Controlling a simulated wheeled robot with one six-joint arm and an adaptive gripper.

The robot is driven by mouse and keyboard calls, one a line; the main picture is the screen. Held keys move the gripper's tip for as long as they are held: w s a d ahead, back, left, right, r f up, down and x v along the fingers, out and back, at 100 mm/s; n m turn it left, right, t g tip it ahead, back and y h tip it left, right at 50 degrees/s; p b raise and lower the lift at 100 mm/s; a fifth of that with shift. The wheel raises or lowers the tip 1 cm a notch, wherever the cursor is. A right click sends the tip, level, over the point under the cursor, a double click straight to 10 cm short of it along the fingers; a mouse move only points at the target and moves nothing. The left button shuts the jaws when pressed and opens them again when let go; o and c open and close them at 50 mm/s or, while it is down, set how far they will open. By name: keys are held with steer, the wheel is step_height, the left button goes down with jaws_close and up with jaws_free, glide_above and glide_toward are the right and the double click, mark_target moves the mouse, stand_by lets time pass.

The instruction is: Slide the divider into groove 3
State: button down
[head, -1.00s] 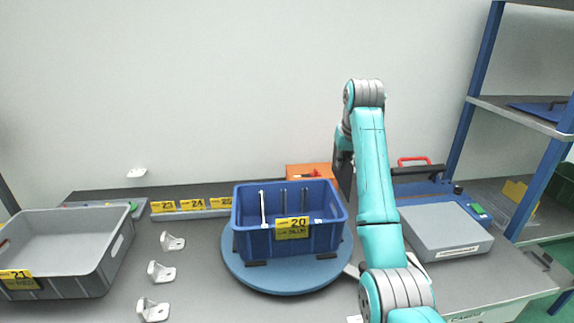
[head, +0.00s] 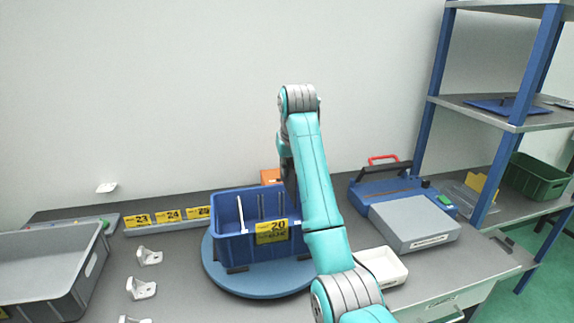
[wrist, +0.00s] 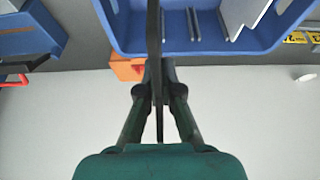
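The blue box labelled 20 (head: 232,249) stands on a round blue turntable (head: 215,279). Its inner wall has upright ribs, and a white plate (head: 242,214) stands inside at the left; the plate also shows in the wrist view (wrist: 245,17). In the wrist view my gripper (wrist: 156,90) is closed on a thin dark plate, the divider (wrist: 154,35), seen edge-on. My arm hides the gripper in the head view.
A grey bin (head: 88,280) and white brackets (head: 141,288) lie left. Yellow labels (head: 168,216) line the back. A white tray (head: 384,268), a grey box (head: 415,222) and a blue case (head: 372,182) stand right, before a shelf rack (head: 470,105). An orange block (head: 269,176) is behind the box.

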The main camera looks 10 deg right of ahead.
mark_target(288, 189)
steer(key=shift+f, duration=2.3)
steer(key=shift+f, duration=0.1)
steer(key=shift+s+g, duration=0.1)
steer(key=shift+g, duration=0.5)
steer(key=shift+f, duration=1.15)
steer(key=shift+r, duration=0.15)
steer(key=shift+r, duration=0.8)
